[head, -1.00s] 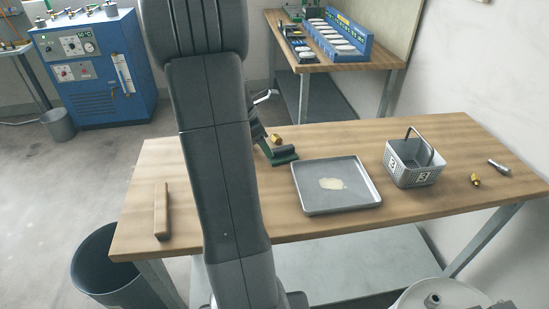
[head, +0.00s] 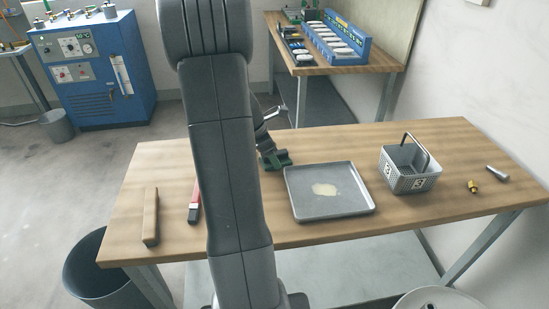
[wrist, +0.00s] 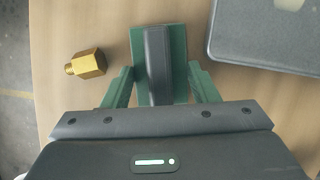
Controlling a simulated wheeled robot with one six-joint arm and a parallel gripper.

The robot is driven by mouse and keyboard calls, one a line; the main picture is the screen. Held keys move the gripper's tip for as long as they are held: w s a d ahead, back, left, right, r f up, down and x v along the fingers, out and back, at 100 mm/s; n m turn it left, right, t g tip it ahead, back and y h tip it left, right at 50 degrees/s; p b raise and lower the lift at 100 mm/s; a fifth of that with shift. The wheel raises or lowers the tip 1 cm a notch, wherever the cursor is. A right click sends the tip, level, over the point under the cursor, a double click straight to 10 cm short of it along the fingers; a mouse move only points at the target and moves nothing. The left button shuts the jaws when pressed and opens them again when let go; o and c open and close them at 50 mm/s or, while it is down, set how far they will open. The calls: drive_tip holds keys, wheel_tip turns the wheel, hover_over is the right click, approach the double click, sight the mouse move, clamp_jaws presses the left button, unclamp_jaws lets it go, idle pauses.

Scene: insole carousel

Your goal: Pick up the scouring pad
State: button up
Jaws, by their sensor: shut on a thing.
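The scouring pad (wrist: 178,90) is a green rectangle with a dark grey raised part along its middle. In the wrist view it lies between the fingers of my gripper (wrist: 162,72), which is shut on it. In the head view the green pad (head: 281,160) shows at the lower end of my gripper (head: 267,145), just left of the grey tray. My arm hides part of this spot. I cannot tell whether the pad touches the table or is slightly above it.
A brass fitting (wrist: 87,64) lies left of the pad. The grey tray (head: 360,208) is close on the right, with a grey basket (head: 410,182) beyond it. A brown block (head: 150,217) and a red-handled tool (head: 194,203) lie on the table (head: 470,140) at left.

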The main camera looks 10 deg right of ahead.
drive_tip(key=shift+r, duration=0.1)
wheel_tip(320, 180, up, 10)
drive_tip(key=shift+f+p, duration=0.1)
drive_tip(key=shift+p, duration=0.35)
drive_tip(key=shift+o, duration=1)
drive_tip(key=shift+c, duration=0.4)
